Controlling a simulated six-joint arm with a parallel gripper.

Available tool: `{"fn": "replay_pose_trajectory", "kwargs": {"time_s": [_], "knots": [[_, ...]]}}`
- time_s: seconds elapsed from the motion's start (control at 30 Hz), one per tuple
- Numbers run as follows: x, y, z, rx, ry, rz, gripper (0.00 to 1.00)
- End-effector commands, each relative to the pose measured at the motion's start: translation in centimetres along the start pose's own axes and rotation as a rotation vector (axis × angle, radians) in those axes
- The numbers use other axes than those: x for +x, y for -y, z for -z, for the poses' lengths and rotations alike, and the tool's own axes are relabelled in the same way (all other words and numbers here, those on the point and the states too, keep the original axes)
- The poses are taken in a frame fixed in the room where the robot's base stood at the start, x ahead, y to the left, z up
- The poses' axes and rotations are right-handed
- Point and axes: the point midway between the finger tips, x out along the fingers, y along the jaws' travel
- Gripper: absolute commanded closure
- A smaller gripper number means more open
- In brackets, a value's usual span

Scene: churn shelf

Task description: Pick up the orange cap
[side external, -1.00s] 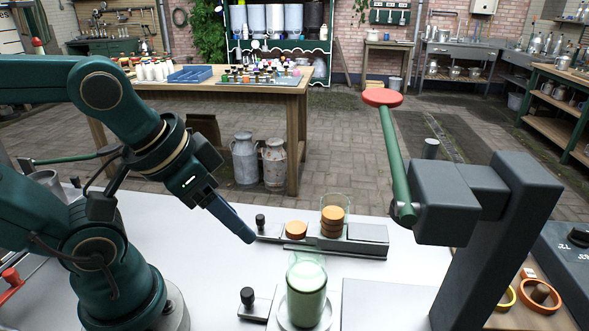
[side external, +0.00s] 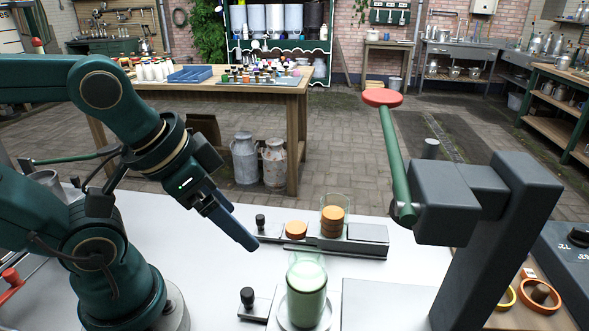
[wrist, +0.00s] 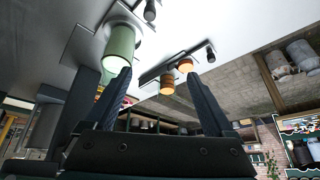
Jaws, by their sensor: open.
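A single orange cap (side external: 296,229) rests at the left part of a grey dispenser base (side external: 368,233). To its right, a clear tube (side external: 336,197) holds a stack of several orange caps (side external: 333,222). In the wrist view the single cap (wrist: 185,65) and the stack (wrist: 167,84) show beyond the fingers. My gripper (side external: 252,244) is open and empty, its fingers tilted down, left of the single cap and apart from it. A glass jar of pale green contents (side external: 306,290) stands in front of the dispenser on a round plate; it also shows in the wrist view (wrist: 120,45).
A green lever with a red knob (side external: 383,98) rises on a grey press (side external: 460,205) at the right. A small black-knobbed block (side external: 250,302) sits left of the jar. Another black knob (side external: 261,222) is at the dispenser's left end. White tabletop (side external: 175,225) is clear behind my gripper.

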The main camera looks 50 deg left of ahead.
Motion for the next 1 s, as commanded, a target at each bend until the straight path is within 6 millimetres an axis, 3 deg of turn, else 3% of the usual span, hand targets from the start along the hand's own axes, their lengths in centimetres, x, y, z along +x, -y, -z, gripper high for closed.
{"fn": "replay_pose_trajectory", "kwargs": {"time_s": [0.23,0.47,0.73,1.0], "knots": [[-1.1,0.7,4.2,0.29,0.002,0.009,0.12],[0.5,2.1,8.2,0.503,0.089,-0.005,0.12],[5.7,4.6,11.7,0.698,0.232,-0.07,0.12],[12.4,7.2,11.8,0.744,0.37,-0.16,0.12]]}}
